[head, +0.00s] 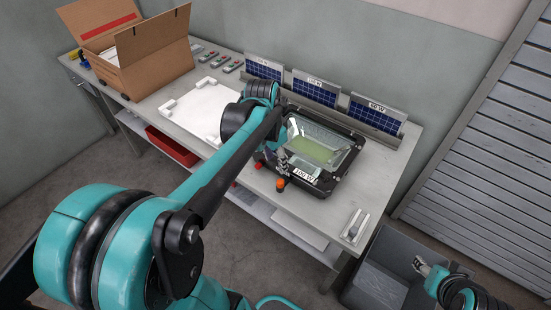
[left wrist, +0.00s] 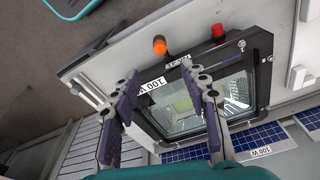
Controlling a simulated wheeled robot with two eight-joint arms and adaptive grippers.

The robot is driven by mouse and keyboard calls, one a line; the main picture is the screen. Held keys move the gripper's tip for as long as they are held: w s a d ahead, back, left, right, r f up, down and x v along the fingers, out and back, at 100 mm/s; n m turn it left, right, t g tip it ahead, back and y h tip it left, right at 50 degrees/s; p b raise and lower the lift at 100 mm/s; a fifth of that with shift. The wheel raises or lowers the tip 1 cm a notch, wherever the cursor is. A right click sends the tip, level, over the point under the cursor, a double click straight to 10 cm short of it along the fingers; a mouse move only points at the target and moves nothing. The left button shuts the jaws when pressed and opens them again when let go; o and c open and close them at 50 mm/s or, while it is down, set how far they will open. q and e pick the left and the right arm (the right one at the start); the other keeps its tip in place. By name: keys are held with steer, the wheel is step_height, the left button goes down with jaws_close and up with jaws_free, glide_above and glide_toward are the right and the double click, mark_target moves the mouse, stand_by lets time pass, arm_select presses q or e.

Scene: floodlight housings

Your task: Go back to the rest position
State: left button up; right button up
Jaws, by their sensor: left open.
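My left gripper (head: 281,168) hangs over the front left edge of a black floodlight housing (head: 352,160) with a clear pane, on the workbench (head: 385,185). In the left wrist view my left gripper (left wrist: 160,98) is open, its two dark finger pads apart with nothing between them. The housing (left wrist: 203,132) shows beyond and between the fingers, with a "100 W" label. My left arm hides part of the bench and the housing's left side. My right gripper (head: 422,267) is at the lower right, over the grey bin; its jaw opening is too small to judge.
Solar panels (head: 315,90) stand in a rack along the bench's back. A white tray (head: 195,105) and an open cardboard box (head: 150,55) are to the left. An orange button (head: 281,184) sits at the front edge. A grey bin (head: 375,285) stands on the floor at right.

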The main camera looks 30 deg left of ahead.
stand_by(0.5)
arm_select(q)
steer(key=s+d+n+t, duration=0.4)
steer(key=s+d+t, duration=0.1)
steer(key=s+d, duration=0.4)
steer(key=shift+d+y, duration=0.3)
steer(key=shift+d, duration=0.85)
